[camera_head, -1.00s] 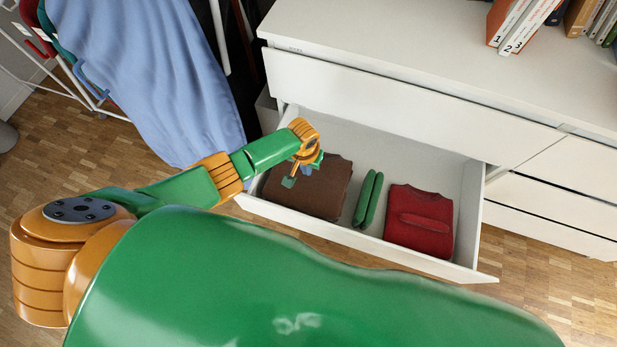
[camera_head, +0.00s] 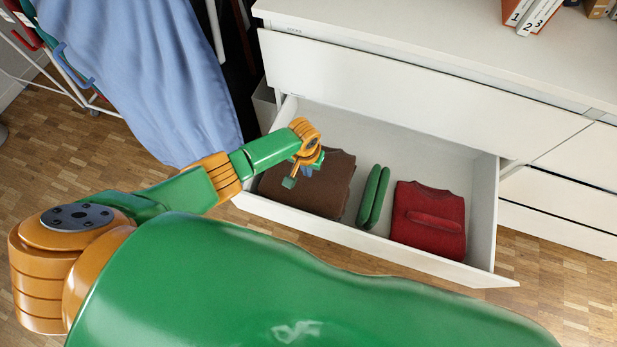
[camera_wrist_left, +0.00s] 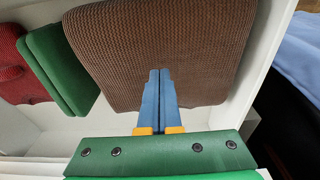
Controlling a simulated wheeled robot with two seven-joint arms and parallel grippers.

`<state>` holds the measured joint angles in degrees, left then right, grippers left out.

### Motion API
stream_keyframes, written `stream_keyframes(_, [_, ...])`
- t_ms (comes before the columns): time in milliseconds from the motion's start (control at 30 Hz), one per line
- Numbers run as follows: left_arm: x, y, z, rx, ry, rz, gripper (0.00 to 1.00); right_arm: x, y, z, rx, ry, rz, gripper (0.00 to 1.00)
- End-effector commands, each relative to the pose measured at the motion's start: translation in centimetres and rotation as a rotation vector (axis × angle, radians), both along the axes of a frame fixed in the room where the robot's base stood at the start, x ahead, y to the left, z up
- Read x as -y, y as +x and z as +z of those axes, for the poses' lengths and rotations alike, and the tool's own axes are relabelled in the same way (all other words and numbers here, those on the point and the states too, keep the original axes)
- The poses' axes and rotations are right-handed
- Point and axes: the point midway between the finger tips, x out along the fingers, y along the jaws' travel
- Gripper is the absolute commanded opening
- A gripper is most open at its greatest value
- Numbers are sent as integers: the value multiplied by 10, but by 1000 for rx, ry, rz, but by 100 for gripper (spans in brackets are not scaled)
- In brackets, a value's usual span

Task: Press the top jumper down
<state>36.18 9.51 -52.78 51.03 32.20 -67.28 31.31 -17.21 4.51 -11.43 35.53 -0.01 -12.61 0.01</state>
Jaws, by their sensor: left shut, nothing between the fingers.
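A folded brown jumper (camera_head: 325,192) lies at the left end of the open white drawer (camera_head: 478,205). It also fills the upper middle of the left wrist view (camera_wrist_left: 160,45). My left gripper (camera_head: 290,183) is over the brown jumper in the head view. Its blue fingers (camera_wrist_left: 159,72) are together and empty, with their tips in front of the jumper's ribbed cloth; whether they touch it I cannot tell. A folded red jumper (camera_head: 430,215) lies at the right of the drawer. My right gripper is not in view.
Green folded items (camera_head: 373,197) lie between the two jumpers. The white dresser (camera_head: 420,85) stands behind the drawer, with binders (camera_head: 530,14) on top. A blue cloth (camera_head: 150,80) hangs at the left.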

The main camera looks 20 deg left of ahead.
Motion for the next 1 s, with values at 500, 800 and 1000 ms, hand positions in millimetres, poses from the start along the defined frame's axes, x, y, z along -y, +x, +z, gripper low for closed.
stream_keyframes(500, [0, 1, -13, 0, 0, 0, 0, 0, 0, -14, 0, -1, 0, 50])
stream_keyframes(800, [0, -1, -19, -1, 0, 0, 0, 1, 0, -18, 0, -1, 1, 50])
stream_keyframes(1000, [-1, -23, -5, -4, 0, -1, 0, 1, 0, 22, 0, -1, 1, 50])
